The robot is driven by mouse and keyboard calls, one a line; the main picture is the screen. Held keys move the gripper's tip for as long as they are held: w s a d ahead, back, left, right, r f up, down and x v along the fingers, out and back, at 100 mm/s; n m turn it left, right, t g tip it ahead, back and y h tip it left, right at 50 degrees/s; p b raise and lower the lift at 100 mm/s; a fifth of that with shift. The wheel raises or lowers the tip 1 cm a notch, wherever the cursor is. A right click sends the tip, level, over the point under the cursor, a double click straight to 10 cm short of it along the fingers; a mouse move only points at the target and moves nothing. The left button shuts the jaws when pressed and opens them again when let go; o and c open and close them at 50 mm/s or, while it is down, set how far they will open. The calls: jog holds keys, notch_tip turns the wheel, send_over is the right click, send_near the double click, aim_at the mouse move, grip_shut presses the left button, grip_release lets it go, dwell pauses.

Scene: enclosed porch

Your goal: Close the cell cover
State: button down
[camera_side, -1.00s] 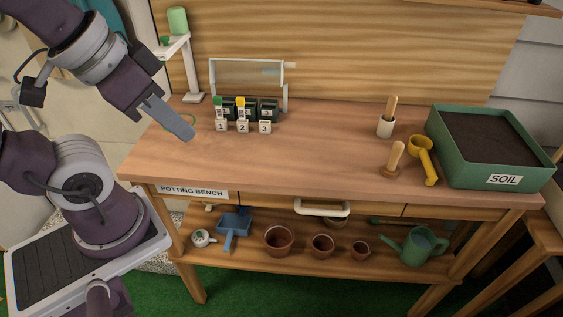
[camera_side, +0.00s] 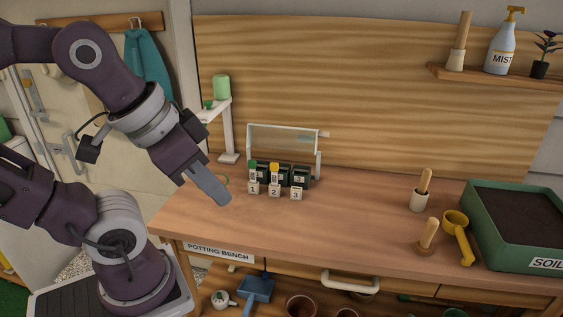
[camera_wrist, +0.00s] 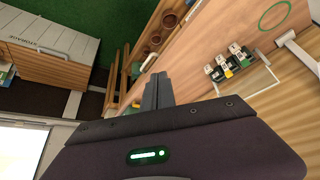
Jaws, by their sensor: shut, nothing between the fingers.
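The cell cover (camera_side: 283,137) is a clear panel in a pale frame. It stands raised, nearly upright, behind a row of dark cells (camera_side: 300,177) on the bench. White tags 1, 2 and 3 stand in front of the cells. A green-topped marker (camera_side: 252,170) is at cell 1 and a yellow-topped marker (camera_side: 274,172) at cell 2; cell 3 shows none. My gripper (camera_side: 222,198) is shut and empty, to the left of the cells and apart from them. In the wrist view my gripper (camera_wrist: 157,90) points away from the cells (camera_wrist: 240,62), which lie to its right.
A white stand (camera_side: 228,140) with a green cylinder rises behind the cells at left. A green ring (camera_wrist: 274,15) lies on the bench. Wooden-handled tools, a yellow scoop (camera_side: 458,238) and the soil tray (camera_side: 478,215) are at right. The bench middle is clear.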

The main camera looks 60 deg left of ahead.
jog(key=w+a+r+n, duration=0.2)
jog(key=w+a+r, duration=0.15)
jog(key=w, duration=0.45)
jog(key=w+a+r+n, duration=0.15)
jog(key=w+r, duration=0.25)
jog(key=w, duration=0.5)
jog(key=w+a+f+n+y, duration=0.1)
jog(key=w+a, duration=0.3)
jog(key=w, duration=0.2)
jog(key=w+a+n+y, duration=0.1)
jog(key=w+a, duration=0.3)
jog(key=w, duration=0.3)
jog(key=w+a+f+n+y, duration=0.1)
jog(key=w+a+f, duration=0.2)
jog(key=w+a, duration=0.15)
jog(key=w+a+f+y, duration=0.1)
jog(key=w+a+f, duration=0.15)
jog(key=w, duration=0.35)
notch_tip(320, 180, down, 9)
jog(key=a, duration=0.1)
jog(key=shift+w+a+r, duration=0.2)
jog(key=shift+w+a, duration=0.1)
jog(key=shift+a, duration=0.05)
jog(key=shift+s+d+y, duration=0.2)
jog(key=shift+d+y, duration=0.05)
jog(key=shift+y, duration=0.05)
